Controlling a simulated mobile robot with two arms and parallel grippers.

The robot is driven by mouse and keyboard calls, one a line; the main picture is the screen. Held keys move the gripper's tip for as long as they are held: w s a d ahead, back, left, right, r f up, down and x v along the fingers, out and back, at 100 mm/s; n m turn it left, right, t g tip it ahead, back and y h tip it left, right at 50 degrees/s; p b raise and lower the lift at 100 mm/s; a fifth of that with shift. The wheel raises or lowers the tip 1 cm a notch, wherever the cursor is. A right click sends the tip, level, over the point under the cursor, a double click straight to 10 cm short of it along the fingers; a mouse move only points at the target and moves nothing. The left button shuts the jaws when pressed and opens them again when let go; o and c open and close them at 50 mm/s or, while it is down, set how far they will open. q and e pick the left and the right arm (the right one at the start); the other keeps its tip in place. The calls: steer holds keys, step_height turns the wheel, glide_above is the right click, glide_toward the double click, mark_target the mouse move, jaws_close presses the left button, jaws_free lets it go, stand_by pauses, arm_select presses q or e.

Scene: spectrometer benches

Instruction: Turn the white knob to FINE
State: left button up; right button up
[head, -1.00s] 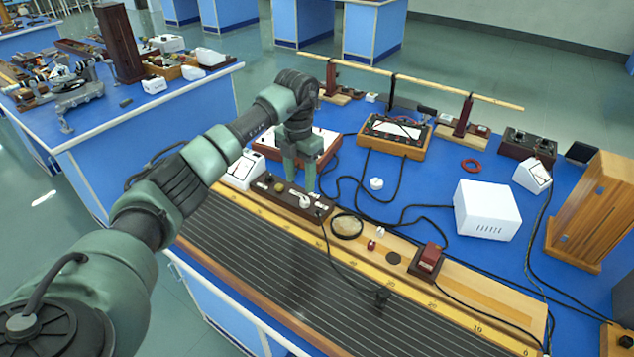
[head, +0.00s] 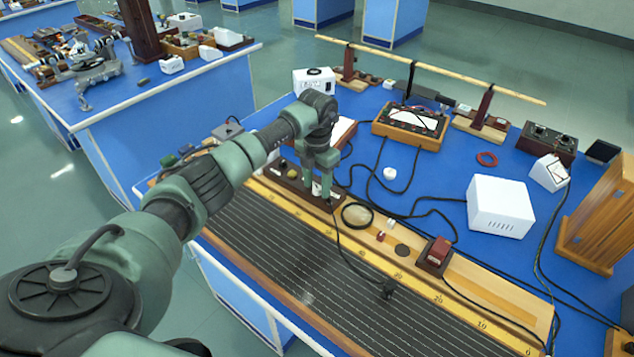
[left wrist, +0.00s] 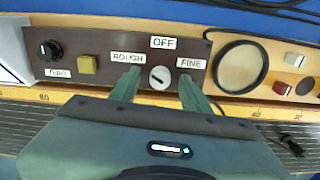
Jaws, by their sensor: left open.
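The white knob (left wrist: 159,77) shows in the left wrist view on a dark brown panel (left wrist: 212,47), with the labels ROUGH (left wrist: 127,57) on its left, OFF (left wrist: 163,42) above and FINE (left wrist: 190,63) on its right. A dark slot or line crosses its face, but which label it points to I cannot tell. My left gripper (left wrist: 158,88) is open, with one green finger on each side of the knob; whether they touch it is unclear. My right gripper is out of view.
On the same panel are a black ZERO knob (left wrist: 50,50) and a yellow button (left wrist: 88,64). A round black-rimmed lens (left wrist: 240,66) lies just right of the panel. A white box (head: 500,207) and loose black cables are further right on the blue bench.

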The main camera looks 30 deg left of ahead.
arm_select(q)
jaws_close()
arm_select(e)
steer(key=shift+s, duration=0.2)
